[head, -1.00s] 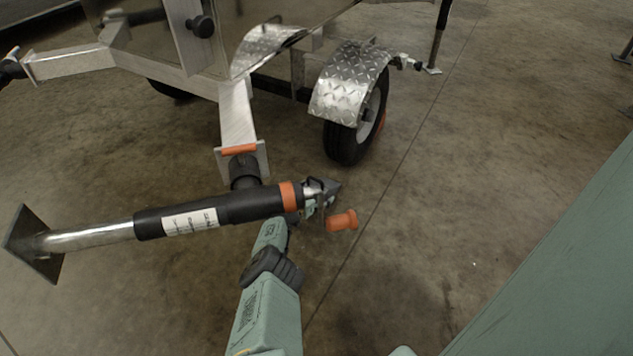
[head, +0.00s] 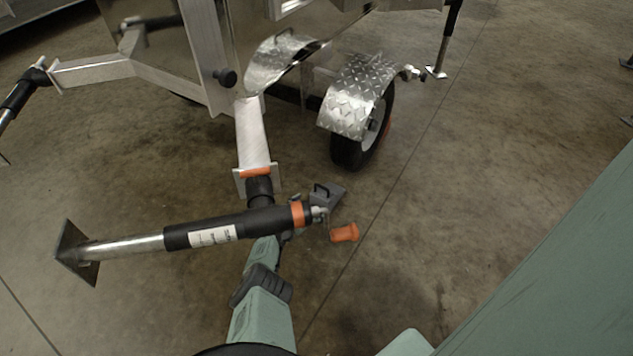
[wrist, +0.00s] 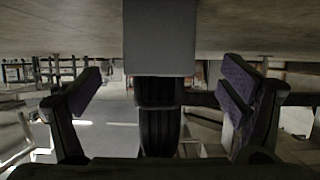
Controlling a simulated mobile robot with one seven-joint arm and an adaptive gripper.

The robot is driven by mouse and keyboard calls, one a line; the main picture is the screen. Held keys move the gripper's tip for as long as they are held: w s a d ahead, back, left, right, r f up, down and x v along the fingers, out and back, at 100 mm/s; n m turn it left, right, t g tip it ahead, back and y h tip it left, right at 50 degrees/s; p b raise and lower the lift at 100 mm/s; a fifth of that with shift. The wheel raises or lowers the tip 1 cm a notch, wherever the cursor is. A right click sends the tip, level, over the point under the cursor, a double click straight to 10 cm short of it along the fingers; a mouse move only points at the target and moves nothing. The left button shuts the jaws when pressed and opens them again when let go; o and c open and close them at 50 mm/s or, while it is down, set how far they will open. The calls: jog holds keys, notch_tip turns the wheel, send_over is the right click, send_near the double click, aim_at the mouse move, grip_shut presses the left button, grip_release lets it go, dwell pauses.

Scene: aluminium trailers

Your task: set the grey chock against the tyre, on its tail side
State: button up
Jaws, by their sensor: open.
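The grey chock (head: 329,196), with a dark handle, sits on the floor in front of the tyre (head: 348,152) in the head view. A narrow strip of floor shows between them. In the wrist view, which looks upside down, the chock (wrist: 160,40) is a plain grey block at the top centre, with the tyre (wrist: 159,128) behind it. My gripper (wrist: 163,86) is open, with one finger on each side of the chock's line and clear space beside both. In the head view its fingers are mostly hidden behind the jack.
A trailer jack (head: 235,229) with an orange crank grip (head: 344,233) lies across my arm's line, close to the chock. A diamond-plate fender (head: 350,95) covers the tyre's top. The trailer frame (head: 252,135) is at left. Open floor (head: 490,130) lies at right.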

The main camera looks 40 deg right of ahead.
jog(key=shift+p+v, duration=0.95)
jog(key=shift+v, duration=0.65)
